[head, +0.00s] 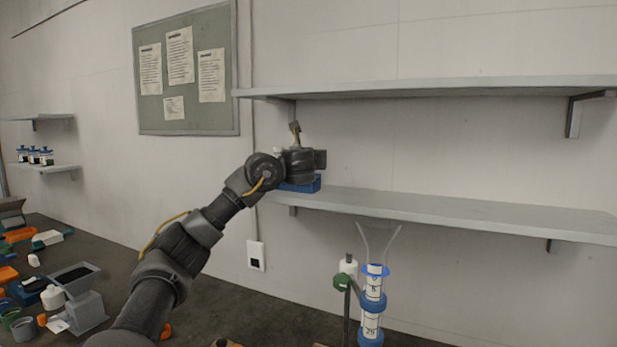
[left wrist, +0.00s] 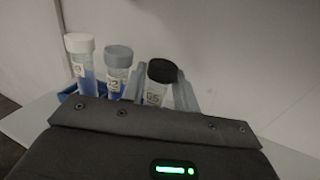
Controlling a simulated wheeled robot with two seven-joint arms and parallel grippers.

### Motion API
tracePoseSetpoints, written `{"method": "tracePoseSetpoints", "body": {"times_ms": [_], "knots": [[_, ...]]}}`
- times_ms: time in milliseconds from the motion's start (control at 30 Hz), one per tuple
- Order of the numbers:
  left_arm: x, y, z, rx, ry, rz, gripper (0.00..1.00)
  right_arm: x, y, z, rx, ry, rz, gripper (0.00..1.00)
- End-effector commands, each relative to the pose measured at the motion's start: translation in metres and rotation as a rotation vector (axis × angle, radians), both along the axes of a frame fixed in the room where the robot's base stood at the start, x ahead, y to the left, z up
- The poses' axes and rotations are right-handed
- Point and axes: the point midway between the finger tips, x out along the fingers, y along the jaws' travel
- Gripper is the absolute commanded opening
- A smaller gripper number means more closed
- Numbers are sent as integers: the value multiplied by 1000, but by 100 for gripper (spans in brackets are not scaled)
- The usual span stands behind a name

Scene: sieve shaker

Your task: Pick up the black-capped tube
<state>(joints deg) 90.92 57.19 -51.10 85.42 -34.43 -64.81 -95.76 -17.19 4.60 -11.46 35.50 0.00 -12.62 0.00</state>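The black-capped tube (left wrist: 162,72) stands at the right end of a row of three tubes in the left wrist view. Beside it are a grey-capped tube (left wrist: 118,57) and a white-capped tube (left wrist: 80,45). My left gripper (left wrist: 160,90) has one grey finger on each side of the black-capped tube, very close to it. Whether the fingers press on it is not clear. In the head view my left gripper (head: 308,160) is at the blue rack (head: 302,186) on the lower shelf and hides most of the tubes. My right gripper is not in view.
The rack is at the left end of the lower shelf (head: 450,212), with an upper shelf (head: 430,88) overhead. The lower shelf is bare to the right. The bench at left is cluttered.

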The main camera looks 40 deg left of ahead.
Motion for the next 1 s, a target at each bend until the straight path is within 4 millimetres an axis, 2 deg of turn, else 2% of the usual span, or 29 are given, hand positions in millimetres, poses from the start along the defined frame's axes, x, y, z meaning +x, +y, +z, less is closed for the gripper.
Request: {"method": "tracePoseSetpoints", "body": {"times_ms": [133,367,667,1000], "knots": [[0,0,0,0,0,-1,30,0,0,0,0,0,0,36],[0,0,0,-1,-1,-1,3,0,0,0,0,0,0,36],[0,0,2,0,0,0,3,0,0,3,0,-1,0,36],[0,0,30,-2,-1,0,3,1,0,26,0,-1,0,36]]}}
